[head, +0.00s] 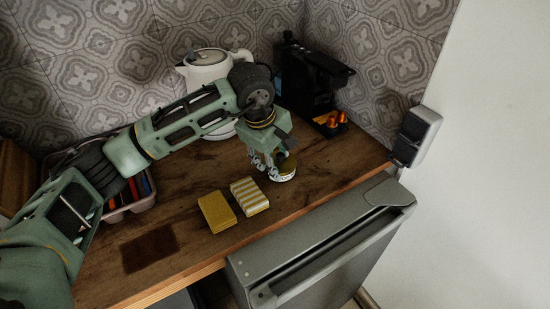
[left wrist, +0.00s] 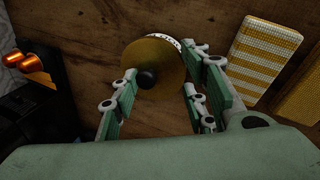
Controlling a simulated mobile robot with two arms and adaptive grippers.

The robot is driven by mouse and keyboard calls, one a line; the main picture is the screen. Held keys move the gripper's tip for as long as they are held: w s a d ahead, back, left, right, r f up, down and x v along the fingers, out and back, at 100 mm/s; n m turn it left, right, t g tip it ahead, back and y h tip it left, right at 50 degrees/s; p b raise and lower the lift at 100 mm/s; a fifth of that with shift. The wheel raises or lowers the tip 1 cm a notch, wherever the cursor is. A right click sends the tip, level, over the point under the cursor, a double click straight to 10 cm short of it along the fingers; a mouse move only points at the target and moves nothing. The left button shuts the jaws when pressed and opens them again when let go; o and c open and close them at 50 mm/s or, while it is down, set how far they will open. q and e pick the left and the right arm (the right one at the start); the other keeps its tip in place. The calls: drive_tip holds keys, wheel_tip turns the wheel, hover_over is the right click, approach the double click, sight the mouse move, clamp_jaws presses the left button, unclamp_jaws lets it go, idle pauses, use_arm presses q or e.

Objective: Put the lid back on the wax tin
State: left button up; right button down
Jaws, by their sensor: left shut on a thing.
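The wax tin (head: 286,177) stands on the wooden counter, a low round tin with a pale lettered side. In the left wrist view a strip of its lettered side (left wrist: 163,38) shows past the lid. The lid (left wrist: 157,57) is a gold disc with a dark knob, over the tin. My left gripper (left wrist: 163,88) is shut on the lid, one finger at each side of it. In the head view the gripper (head: 268,168) is low at the tin and hides part of it. I cannot tell whether the lid touches the tin's rim. My right gripper is not in view.
A yellow block (head: 217,212) and a striped block (head: 249,196) lie on the counter (head: 190,257) near the tin. A white kettle (head: 208,66) and a black machine (head: 308,80) with orange capsules (head: 337,119) stand behind. A pink crate (head: 134,203) is at left.

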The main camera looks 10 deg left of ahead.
use_arm(q)
drive_tip(key=shift+c, duration=0.2)
drive_tip(key=o, duration=1.1)
drive_tip(key=shift+o, duration=0.2)
drive_tip(key=o, duration=0.5)
drive_tip(key=shift+r+p, duration=1.55)
drive_tip(key=shift+r, duration=1.95)
drive_tip(key=shift+c, duration=0.4)
